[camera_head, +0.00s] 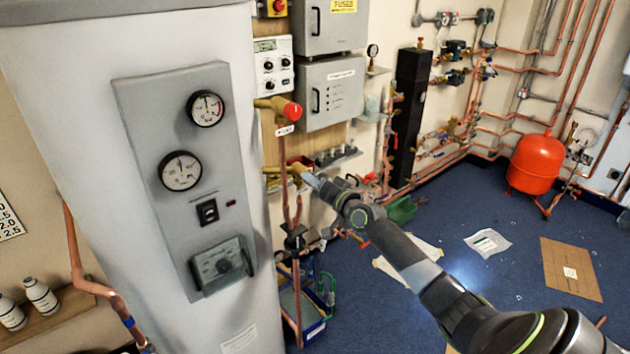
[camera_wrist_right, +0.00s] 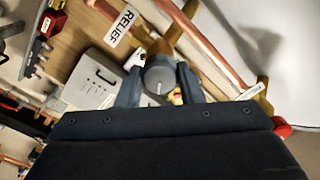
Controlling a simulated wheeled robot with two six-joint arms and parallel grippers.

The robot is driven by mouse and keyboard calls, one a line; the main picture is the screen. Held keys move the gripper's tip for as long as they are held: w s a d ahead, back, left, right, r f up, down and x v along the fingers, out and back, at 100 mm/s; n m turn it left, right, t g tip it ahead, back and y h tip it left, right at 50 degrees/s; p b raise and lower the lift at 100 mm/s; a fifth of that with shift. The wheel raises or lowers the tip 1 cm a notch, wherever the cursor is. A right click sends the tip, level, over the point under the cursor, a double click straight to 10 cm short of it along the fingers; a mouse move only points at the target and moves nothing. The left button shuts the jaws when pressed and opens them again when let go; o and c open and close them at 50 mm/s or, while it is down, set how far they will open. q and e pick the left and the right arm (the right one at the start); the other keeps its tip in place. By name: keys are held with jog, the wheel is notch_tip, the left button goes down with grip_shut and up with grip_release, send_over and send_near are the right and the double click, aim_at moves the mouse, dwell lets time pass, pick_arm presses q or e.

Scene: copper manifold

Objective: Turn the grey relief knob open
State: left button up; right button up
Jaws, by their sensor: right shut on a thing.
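The grey relief knob (camera_wrist_right: 159,80) is round, with a pale line mark on its face, and sits on a brass fitting (camera_wrist_right: 158,48) in the right wrist view. The white RELIEF label (camera_wrist_right: 120,27) is beside it. My right gripper (camera_wrist_right: 162,84) is shut on the knob, one finger on each side. In the head view my right gripper (camera_head: 313,181) reaches the brass pipework beside the white cylinder. The knob cannot be made out there behind the fingers. My left gripper is out of view.
The large white cylinder (camera_head: 90,130) with its gauge panel (camera_head: 135,100) stands close on the left. A red-capped brass valve (camera_head: 291,110) is above the gripper. Copper pipes (camera_head: 296,300) run below.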

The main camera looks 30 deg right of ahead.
jog(key=shift+m, duration=0.6)
jog(key=o, duration=1)
jog(key=s+d+p, duration=0.1)
jog(key=s+p, duration=0.4)
jog(key=s, duration=1.2)
jog(key=shift+s+d+p, duration=0.2)
jog(key=shift+p, duration=0.2)
